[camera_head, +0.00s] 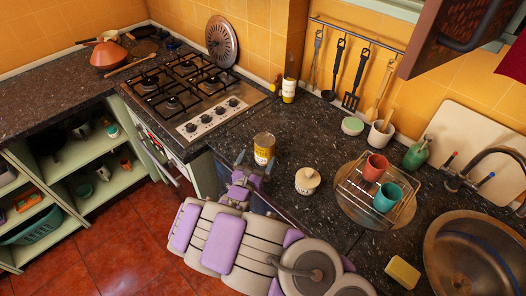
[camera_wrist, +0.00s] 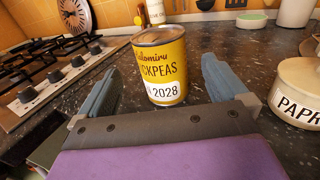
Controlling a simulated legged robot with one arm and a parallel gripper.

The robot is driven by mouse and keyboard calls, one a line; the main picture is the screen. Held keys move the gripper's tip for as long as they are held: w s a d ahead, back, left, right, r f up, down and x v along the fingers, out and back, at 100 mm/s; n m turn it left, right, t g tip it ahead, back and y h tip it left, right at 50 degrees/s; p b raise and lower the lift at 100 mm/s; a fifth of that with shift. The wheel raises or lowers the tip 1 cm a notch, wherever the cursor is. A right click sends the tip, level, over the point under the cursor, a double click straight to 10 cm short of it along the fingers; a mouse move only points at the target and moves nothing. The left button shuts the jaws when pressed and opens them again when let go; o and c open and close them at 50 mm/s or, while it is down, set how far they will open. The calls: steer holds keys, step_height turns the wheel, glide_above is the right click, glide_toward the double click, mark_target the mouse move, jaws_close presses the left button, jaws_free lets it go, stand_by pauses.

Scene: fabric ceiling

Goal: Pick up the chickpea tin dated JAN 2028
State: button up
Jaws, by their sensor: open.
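A yellow chickpea tin (camera_wrist: 161,62) stands upright on the dark speckled counter in the wrist view. Its label reads "CKPEAS" with "2028" on a white strip; the left part of the text, including most of the month, is not readable. It also shows in the head view (camera_head: 264,149), near the counter's front edge. My gripper (camera_wrist: 165,85) is open, with one blue-grey finger to the left of the tin and one to the right. The tin stands between and slightly beyond the fingers, with gaps visible on both sides. In the head view my gripper (camera_head: 253,170) is just in front of it.
A cream jar marked "PAPR" (camera_wrist: 301,92) stands right of my gripper. A gas stove (camera_head: 190,95) is to the left. Another yellow-and-white tin (camera_head: 289,90) stands by the back wall. A rack with two cups (camera_head: 352,190) is further right.

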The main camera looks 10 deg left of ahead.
mark_target(265, 143)
steer(key=w, duration=0.1)
steer(key=w+d, duration=0.1)
steer(key=w, duration=0.1)
steer(key=shift+w+r, duration=0.1)
steer(key=shift+r, duration=0.05)
steer(key=w, duration=0.2)
steer(key=w+b, duration=0.1)
steer(key=w, duration=0.1)
steer(key=shift+w+a+b, duration=0.2)
steer(key=shift+w+b, duration=0.1)
steer(key=shift+w, duration=0.2)
steer(key=shift+r, duration=0.1)
steer(key=shift+d, duration=0.1)
steer(key=shift+c, duration=0.2)
steer(key=c, duration=1.2)
steer(key=shift+c, duration=0.2)
